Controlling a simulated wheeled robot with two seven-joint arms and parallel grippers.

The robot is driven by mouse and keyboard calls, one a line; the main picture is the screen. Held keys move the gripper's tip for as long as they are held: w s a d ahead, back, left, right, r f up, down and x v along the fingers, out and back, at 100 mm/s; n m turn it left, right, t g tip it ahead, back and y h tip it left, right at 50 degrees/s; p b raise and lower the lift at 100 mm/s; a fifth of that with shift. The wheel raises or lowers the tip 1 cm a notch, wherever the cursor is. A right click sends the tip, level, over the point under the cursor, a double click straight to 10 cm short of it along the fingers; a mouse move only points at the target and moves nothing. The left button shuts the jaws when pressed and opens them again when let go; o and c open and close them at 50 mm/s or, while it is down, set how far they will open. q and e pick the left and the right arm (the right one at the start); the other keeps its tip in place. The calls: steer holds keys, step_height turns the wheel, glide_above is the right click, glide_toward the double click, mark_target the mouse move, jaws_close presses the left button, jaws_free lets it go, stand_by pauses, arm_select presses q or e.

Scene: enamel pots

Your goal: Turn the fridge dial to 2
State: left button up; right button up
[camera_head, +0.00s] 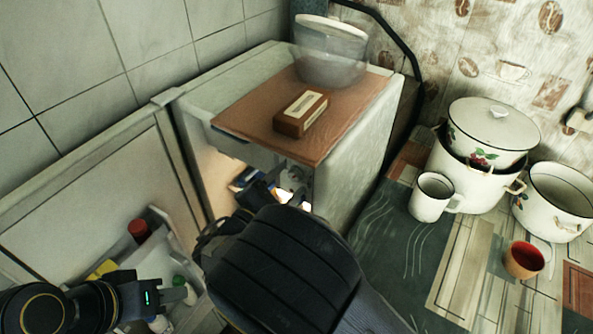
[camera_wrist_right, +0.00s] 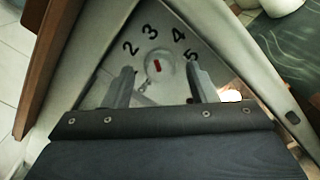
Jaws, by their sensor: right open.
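The fridge dial (camera_wrist_right: 153,69) is a round pale knob with a short red mark, on a grey panel in the right wrist view. Black numbers 2, 3, 4 and 5 arc around its upper side. The red mark runs nearly upright; I cannot tell exactly which number it indicates. My right gripper (camera_wrist_right: 163,85) is open, with one finger to each side of the dial and the dial a little beyond the tips. In the head view my right gripper (camera_head: 285,190) reaches into the open fridge (camera_head: 345,185). My left gripper (camera_head: 172,293) is by the door shelves; its jaw state is unclear.
The fridge door (camera_head: 85,205) stands open at left, with a red-capped jar (camera_head: 139,230) on its shelf. A brown board (camera_head: 240,115) on the fridge bears a small box (camera_head: 301,113) and a glass bowl (camera_head: 330,68). Enamel pots (camera_head: 470,165) and a mug (camera_head: 430,197) stand at right.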

steer(key=shift+w+d, duration=0.2)
steer(key=shift+w, duration=0.05)
steer(key=shift+s+a, duration=0.1)
steer(key=shift+s, duration=0.05)
steer(key=shift+c, duration=0.5)
steer(key=c, duration=0.9)
steer(key=shift+o, duration=0.2)
steer(key=shift+r+n+p, duration=0.2)
steer(key=shift+n+p, duration=1.5)
steer(key=shift+n, duration=0.1)
steer(key=n+p, duration=0.2)
steer(key=n, duration=0.1)
steer(key=shift+f+n+p, duration=0.1)
steer(key=shift+n+p, duration=0.65)
steer(key=shift+n, duration=0.25)
steer(key=shift+f, duration=0.1)
steer(key=o, duration=1)
steer(key=shift+c, duration=0.2)
